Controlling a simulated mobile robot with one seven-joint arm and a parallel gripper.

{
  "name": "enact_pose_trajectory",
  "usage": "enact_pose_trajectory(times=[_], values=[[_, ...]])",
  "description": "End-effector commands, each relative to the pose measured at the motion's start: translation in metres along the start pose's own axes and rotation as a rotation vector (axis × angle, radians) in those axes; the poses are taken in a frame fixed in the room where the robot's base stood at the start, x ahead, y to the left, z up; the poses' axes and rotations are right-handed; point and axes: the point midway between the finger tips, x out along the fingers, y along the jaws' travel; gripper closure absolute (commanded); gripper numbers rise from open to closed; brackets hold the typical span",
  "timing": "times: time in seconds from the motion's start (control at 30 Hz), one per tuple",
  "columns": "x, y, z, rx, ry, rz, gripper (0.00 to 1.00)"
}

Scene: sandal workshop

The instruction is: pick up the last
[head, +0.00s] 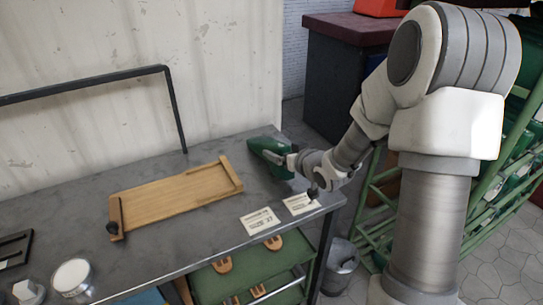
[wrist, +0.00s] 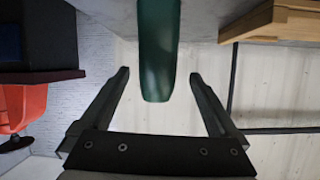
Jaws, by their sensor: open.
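The last (head: 266,150) is a dark green, glossy form at the back right corner of the grey bench (head: 215,160). It also shows in the wrist view (wrist: 158,50), coming down from the top edge with its rounded end between the fingers. My gripper (head: 289,161) is at the right side of the last in the head view. In the wrist view its two dark fingers (wrist: 159,76) are spread wide, with a visible gap on each side of the last. Part of the last is cut off in the wrist view and partly hidden by the gripper in the head view.
A wooden board (head: 170,198) with a raised end lies left of the last. Two printed cards (head: 260,220) (head: 299,203) lie near the front edge. A black rail (head: 90,82) stands along the wall. A green rack (head: 500,190) is right of the bench.

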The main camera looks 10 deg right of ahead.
Motion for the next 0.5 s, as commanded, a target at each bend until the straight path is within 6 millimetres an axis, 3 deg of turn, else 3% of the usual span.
enact_pose_trajectory(times=[0.2, 0.5], values=[[0.033, 0.002, 0.006, -0.001, 0.001, -0.003, 0.04], [0.039, 0.003, 0.004, 0.0, -0.001, -0.001, 0.04]])
